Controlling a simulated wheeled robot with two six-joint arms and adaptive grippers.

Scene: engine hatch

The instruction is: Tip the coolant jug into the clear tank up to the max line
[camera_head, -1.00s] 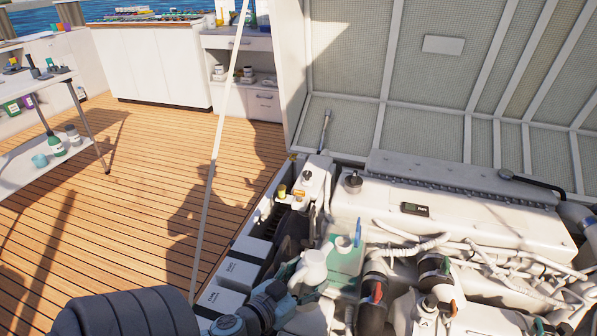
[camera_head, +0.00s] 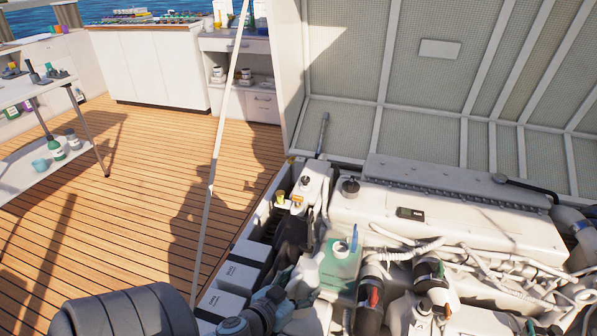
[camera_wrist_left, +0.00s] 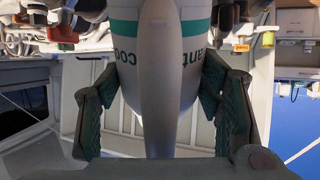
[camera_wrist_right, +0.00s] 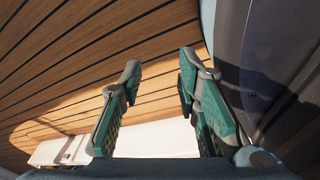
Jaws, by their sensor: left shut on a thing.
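The white coolant jug (camera_head: 306,274) is beside the clear tank, on its left, in the head view. My left gripper (camera_head: 282,291) is shut on the jug. In the left wrist view its green-padded fingers flank the jug's pale handle (camera_wrist_left: 161,80), with a green label band behind. The clear tank (camera_head: 341,262) holds green liquid, with a blue piece at its top. I cannot make out the max line, nor whether liquid is flowing. My right gripper (camera_wrist_right: 158,95) is open and empty above the wooden deck; it is not in the head view.
White boxes (camera_head: 228,288) stand left of the jug. Dark-capped fittings and hoses (camera_head: 372,285) crowd the tank's right side. The raised hatch lid (camera_head: 430,80) stands behind the engine (camera_head: 440,215). The wooden deck (camera_head: 150,190) at left is largely clear.

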